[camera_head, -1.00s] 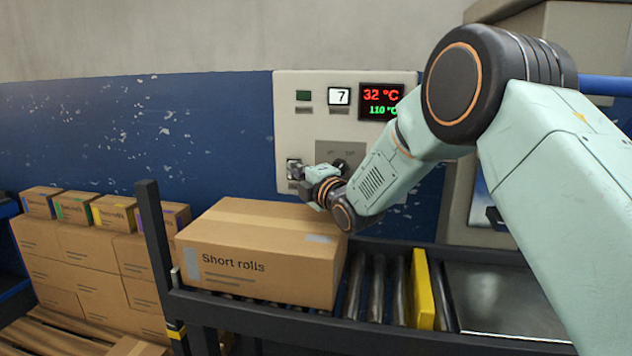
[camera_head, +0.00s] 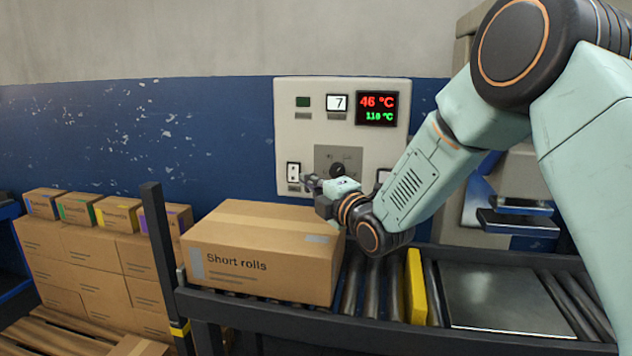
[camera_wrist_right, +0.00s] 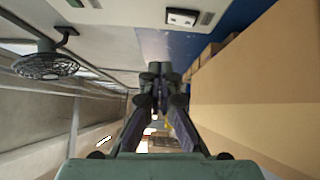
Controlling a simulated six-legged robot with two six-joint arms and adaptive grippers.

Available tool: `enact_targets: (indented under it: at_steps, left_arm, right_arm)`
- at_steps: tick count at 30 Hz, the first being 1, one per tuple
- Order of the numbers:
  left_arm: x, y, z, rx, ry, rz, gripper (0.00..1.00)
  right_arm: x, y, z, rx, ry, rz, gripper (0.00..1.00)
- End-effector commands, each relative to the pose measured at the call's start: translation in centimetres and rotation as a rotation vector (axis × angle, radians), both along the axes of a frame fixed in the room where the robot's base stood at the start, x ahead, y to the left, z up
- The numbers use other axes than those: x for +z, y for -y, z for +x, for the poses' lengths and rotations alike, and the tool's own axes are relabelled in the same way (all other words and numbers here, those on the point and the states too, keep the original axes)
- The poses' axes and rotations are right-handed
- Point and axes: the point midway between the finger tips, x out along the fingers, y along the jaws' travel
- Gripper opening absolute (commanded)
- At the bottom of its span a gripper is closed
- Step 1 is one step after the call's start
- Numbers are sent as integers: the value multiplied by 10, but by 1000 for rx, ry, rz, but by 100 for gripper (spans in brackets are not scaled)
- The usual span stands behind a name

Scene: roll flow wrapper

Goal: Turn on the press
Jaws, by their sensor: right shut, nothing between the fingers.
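A pale control panel (camera_head: 312,143) hangs on the wall. It has a display (camera_head: 377,108) with red 46 °C above a smaller green reading, a dark green indicator (camera_head: 303,102), a counter reading 7 (camera_head: 337,102), a white rocker switch (camera_head: 293,172) and a black rotary knob (camera_head: 337,169). My right gripper (camera_head: 311,182) is shut and empty, just right of the rocker switch and below the knob, apart from the switch. Its closed fingers (camera_wrist_right: 154,72) also show in the wrist view. My left gripper is not in view.
A carton marked Short rolls (camera_head: 262,250) stands on the roller conveyor (camera_head: 365,290) close under my right gripper. A yellow bar (camera_head: 416,287) crosses the rollers. Stacked cartons (camera_head: 90,255) stand at the left. A machine with metal plates (camera_head: 515,215) is behind my right arm.

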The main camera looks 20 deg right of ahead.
Motion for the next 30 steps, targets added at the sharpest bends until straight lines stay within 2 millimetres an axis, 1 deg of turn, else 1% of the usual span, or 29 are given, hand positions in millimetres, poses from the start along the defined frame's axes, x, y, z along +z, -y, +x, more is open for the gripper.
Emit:
enact_targets:
  at_steps: [1,3,9,30]
  left_arm:
    - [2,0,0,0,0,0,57]
    - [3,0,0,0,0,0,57]
    - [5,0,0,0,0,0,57]
    - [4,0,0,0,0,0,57]
  right_arm:
    - [2,2,-7,-2,-2,4,0]
    - [2,4,-14,-2,-1,2,0]
    - [2,5,-23,-1,0,0,0]
    - [2,4,-27,-1,0,0,0]
